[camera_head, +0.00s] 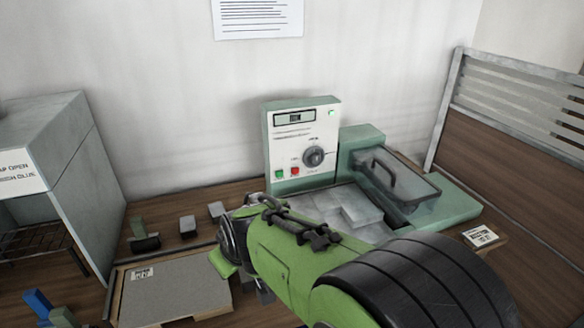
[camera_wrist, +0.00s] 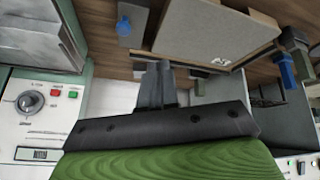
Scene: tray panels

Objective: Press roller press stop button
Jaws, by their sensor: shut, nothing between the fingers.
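The roller press (camera_head: 358,145) stands against the back wall, with an upright white control panel (camera_head: 302,140) in a green frame. A red button (camera_head: 294,171) and a green button (camera_head: 279,174) sit low on the panel, left of a dark dial (camera_head: 314,156). In the wrist view the panel is upside down at the left edge, with the red button (camera_wrist: 56,93) and green button (camera_wrist: 72,94) on it. My gripper (camera_wrist: 157,70) is shut and empty, to the right of the panel and apart from both buttons. In the head view my arm mostly hides it.
A grey board (camera_head: 175,290) lies on the table at front left. Several small blocks stand behind it, one of them grey (camera_head: 187,226). A grey-green cabinet (camera_head: 60,150) stands at far left. A slatted partition (camera_head: 510,130) bounds the right side.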

